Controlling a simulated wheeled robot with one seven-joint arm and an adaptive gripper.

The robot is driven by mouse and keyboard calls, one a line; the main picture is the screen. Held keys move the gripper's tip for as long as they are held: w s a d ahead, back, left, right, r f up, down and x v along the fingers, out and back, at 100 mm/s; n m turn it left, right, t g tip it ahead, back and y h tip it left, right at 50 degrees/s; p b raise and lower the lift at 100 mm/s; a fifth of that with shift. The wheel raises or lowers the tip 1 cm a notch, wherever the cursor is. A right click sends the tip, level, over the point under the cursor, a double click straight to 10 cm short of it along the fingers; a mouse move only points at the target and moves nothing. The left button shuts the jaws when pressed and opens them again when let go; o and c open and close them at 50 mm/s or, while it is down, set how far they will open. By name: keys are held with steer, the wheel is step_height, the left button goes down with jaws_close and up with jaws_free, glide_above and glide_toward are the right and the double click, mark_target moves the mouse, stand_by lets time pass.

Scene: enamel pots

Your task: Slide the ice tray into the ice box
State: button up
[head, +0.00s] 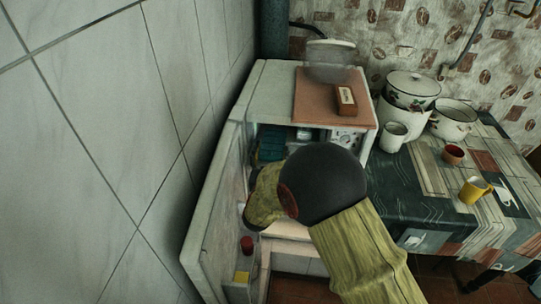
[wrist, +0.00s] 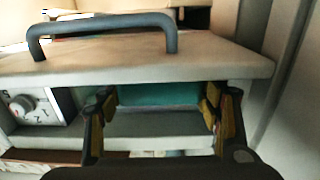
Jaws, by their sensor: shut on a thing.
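The ice tray (wrist: 160,95) shows as a teal strip in the wrist view. It lies between the two fingers of my gripper (wrist: 162,100), which is shut on it. In the head view my arm hides the gripper's fingertips. A dark teal ribbed thing (head: 271,140), apparently the tray, shows left of my arm at the ice box (head: 304,134) in the top of the open fridge. In the wrist view a pale panel (wrist: 225,62) with a grey handle (wrist: 100,22) spans the picture above the tray. How deep the tray sits, I cannot tell.
The fridge door (head: 214,225) stands open on the left, close to the tiled wall. A dial (wrist: 22,106) sits beside the opening. A brown box (head: 346,99) and a clear container (head: 330,58) stand on the fridge. Pots (head: 411,91) and cups fill the table at right.

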mark_target(273, 150)
steer(key=shift+w+d+f+b, duration=0.15)
steer(key=shift+w+b, duration=0.2)
steer(key=shift+w, duration=0.4)
steer(key=shift+w+d+f+b, duration=0.1)
steer(key=shift+w+b, duration=0.25)
steer(key=shift+w, duration=0.35)
steer(key=o, duration=1.4)
steer(key=shift+s+f, duration=0.1)
steer(key=s, duration=0.3)
steer(key=s+a, duration=0.1)
steer(key=s, duration=0.3)
steer(key=s+a, duration=0.1)
steer(key=s, duration=0.3)
steer(key=shift+s+a, duration=0.15)
steer(key=shift+s, duration=0.1)
